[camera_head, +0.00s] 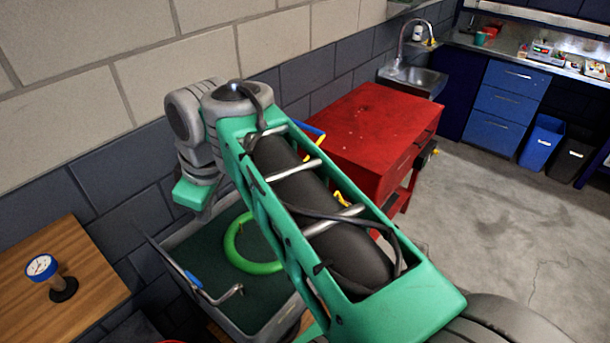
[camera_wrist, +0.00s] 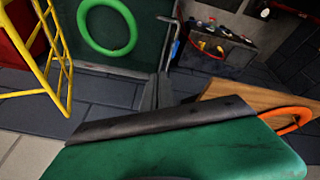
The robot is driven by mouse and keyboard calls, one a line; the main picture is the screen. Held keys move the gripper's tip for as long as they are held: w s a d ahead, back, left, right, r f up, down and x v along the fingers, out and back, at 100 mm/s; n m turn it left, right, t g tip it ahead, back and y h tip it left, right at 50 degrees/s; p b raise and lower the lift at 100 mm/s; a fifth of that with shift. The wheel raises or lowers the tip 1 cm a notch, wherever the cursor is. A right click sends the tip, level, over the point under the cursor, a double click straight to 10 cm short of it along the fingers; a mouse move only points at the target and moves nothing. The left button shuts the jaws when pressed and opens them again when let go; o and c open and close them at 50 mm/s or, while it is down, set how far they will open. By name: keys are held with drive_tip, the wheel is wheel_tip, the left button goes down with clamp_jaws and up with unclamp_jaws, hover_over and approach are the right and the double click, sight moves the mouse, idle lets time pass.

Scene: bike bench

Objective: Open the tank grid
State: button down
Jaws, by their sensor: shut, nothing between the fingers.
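The tank (camera_head: 188,235) is a grey-rimmed tub with a dark green inside, low in the middle of the head view, partly behind my arm. A green ring (camera_head: 232,250) lies in it; the ring also shows in the wrist view (camera_wrist: 82,40). A yellow barred frame (camera_wrist: 62,85) stands at the left of the wrist view; I cannot tell whether it is the tank grid. My gripper (camera_wrist: 156,82) is shut and empty, its dark fingers in front of the tank side. In the head view its fingertips are not visible.
A metal rod (camera_head: 222,296) with a blue part crosses the tank's near end. A wooden table (camera_head: 85,283) with a blue-rimmed gauge (camera_head: 41,266) stands at left. A red cabinet (camera_head: 375,125) stands beyond the tank. Open floor (camera_head: 490,210) is at right.

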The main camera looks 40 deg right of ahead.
drive_tip(key=d+r+n+g+h+b, duration=0.1)
drive_tip(key=d+n+g+b, duration=0.1)
drive_tip(key=d+n, duration=0.6)
drive_tip(key=d+r+n+g+h+b, duration=0.15)
drive_tip(key=d+n, duration=0.35)
drive_tip(key=d, duration=0.7)
wheel_tip(320, 180, down, 9)
drive_tip(key=b, duration=0.8)
drive_tip(key=shift+y, duration=0.25)
drive_tip(key=d, duration=0.1)
drive_tip(key=d+r+p, duration=0.1)
drive_tip(key=d, duration=0.1)
drive_tip(key=d+p, duration=0.1)
drive_tip(key=shift+w+d+r, duration=0.2)
drive_tip(key=shift+w, duration=0.05)
